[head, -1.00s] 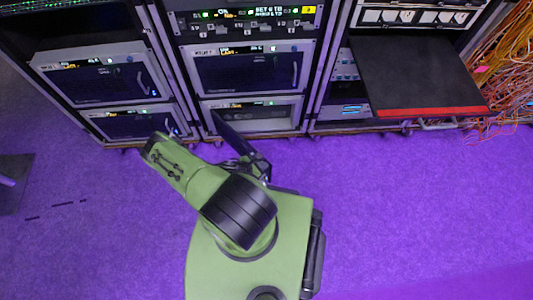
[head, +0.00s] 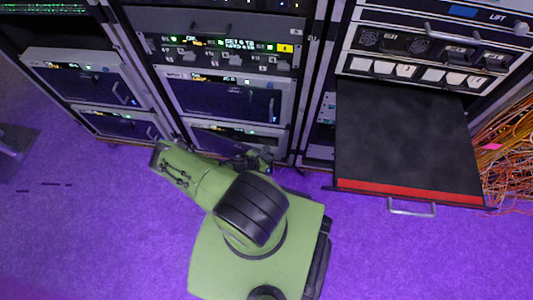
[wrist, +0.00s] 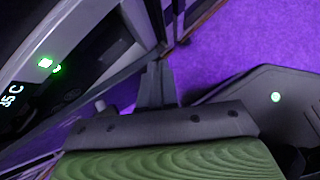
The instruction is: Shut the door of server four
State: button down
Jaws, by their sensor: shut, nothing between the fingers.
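The lower middle server (head: 237,134) sits at the bottom of the middle rack in the head view. I take it as server four, but its label is not legible. Its dark door now lies close against its front; my arm hides part of it, so I cannot tell if it is fully shut. My gripper (head: 257,160) is in front of that server's lower right part, partly hidden by my green arm. In the wrist view my gripper (wrist: 155,80) is shut and empty, beside a server front (wrist: 32,80) with a green light.
Another server (head: 225,98) with its door shut is above. Two servers (head: 85,80) stand in the left rack. At right a black drawer (head: 405,140) with a red front strip sticks out over the floor. Orange cables (head: 505,140) hang beside it.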

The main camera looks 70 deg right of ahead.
jog(key=shift+n+t+h, duration=0.3)
jog(key=shift+n+t, duration=0.2)
jog(key=shift+n, duration=0.1)
jog(key=shift+s+d, duration=0.15)
jog(key=shift+d, duration=2)
